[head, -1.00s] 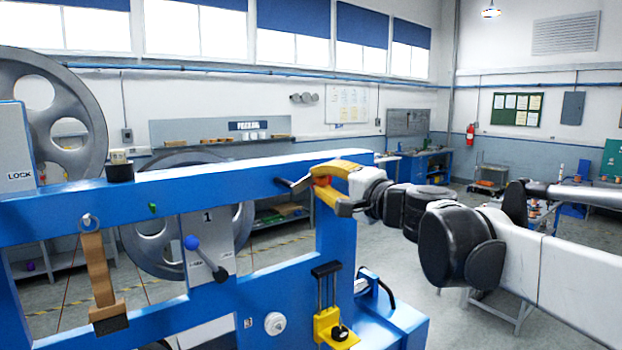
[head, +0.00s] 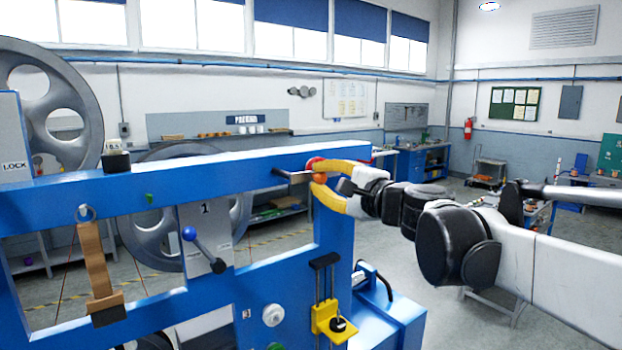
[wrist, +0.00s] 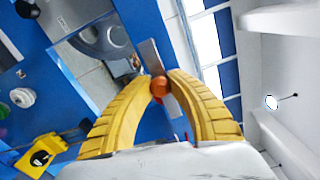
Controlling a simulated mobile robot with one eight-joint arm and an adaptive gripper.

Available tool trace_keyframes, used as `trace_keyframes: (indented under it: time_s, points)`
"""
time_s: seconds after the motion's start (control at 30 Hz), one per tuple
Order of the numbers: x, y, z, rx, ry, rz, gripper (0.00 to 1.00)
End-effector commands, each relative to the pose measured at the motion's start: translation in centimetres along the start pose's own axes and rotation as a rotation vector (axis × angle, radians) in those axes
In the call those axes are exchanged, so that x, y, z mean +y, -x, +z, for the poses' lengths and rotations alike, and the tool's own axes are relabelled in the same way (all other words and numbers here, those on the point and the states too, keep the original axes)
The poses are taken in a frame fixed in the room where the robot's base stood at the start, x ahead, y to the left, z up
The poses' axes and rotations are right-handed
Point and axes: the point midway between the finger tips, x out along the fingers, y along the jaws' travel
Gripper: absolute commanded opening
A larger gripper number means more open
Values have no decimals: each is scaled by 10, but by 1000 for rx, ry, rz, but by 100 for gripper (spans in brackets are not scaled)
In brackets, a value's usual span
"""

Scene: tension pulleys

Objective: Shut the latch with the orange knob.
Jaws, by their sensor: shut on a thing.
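The orange knob (head: 319,178) sits on the latch near the right end of the blue frame's top beam. In the wrist view the orange knob (wrist: 160,87) is between the tips of my two yellow fingers. My gripper (wrist: 161,80) is shut on it. In the head view my gripper (head: 322,171) reaches the latch from the right. The latch's grey bar (wrist: 151,57) runs past the knob, close to the blue beam. In the head view a dark lever end (head: 284,173) sticks out left of the knob. My fingers partly hide the latch.
The blue frame (head: 230,172) also carries a blue-knobbed lever (head: 203,248), a hanging tan strap (head: 96,262) and a yellow clamp (head: 329,320). Large grey wheels (head: 60,110) stand behind. Open floor lies right of the frame.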

Motion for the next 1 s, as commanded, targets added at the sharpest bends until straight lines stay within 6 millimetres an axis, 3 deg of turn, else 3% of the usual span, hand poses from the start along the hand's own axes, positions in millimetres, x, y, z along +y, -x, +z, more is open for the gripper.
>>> trace_keyframes:
  time_s: [0.17,0.2,0.27,0.3,0.67,0.77,1.0]
  points:
    - [1,0,1,-2,1,1,0]
    - [1,0,1,-2,2,1,24]
    - [1,0,1,-2,2,1,43]
    - [1,0,1,-1,2,1,46]
    - [0,6,0,1,2,0,46]
    - [0,20,0,1,2,0,46]
    - [1,75,-1,3,2,0,46]
